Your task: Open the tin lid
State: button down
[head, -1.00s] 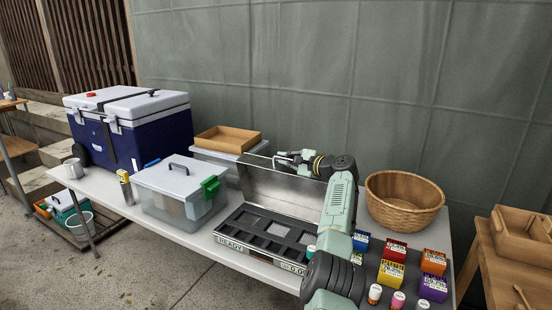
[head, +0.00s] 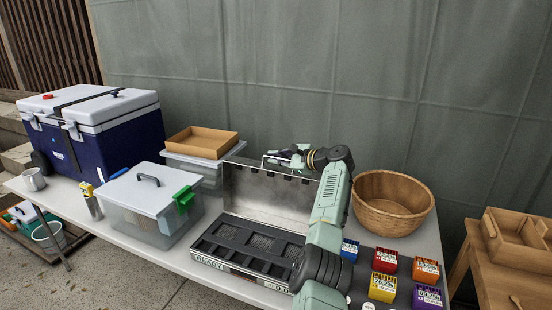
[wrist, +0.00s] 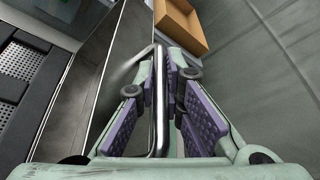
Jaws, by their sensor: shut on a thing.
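The tin is a long metal case on the white table, its front marked READY. Its dark tray (head: 243,248) with several compartments lies open to view. The tin's silver lid (head: 262,197) stands raised, roughly upright, along the tray's back edge. My gripper (head: 285,157) is at the top of the lid, on its far side. In the wrist view my gripper (wrist: 166,78) has its purple-padded fingers closed around the lid's shiny bar handle (wrist: 158,115). The lid's wall (wrist: 100,75) and part of the perforated tray show to the left.
A clear box with a green clip (head: 150,210) and a blue cooler (head: 100,140) stand to the left. A wooden tray (head: 202,143) sits on a bin behind. A wicker basket (head: 392,203) and several small coloured boxes (head: 384,287) are to the right. A grey wall is behind.

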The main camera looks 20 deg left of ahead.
jog(key=shift+r, duration=0.1)
jog(key=c, duration=1.7)
grip_release()
jog(key=v, duration=1.2)
jog(key=shift+a, duration=0.1)
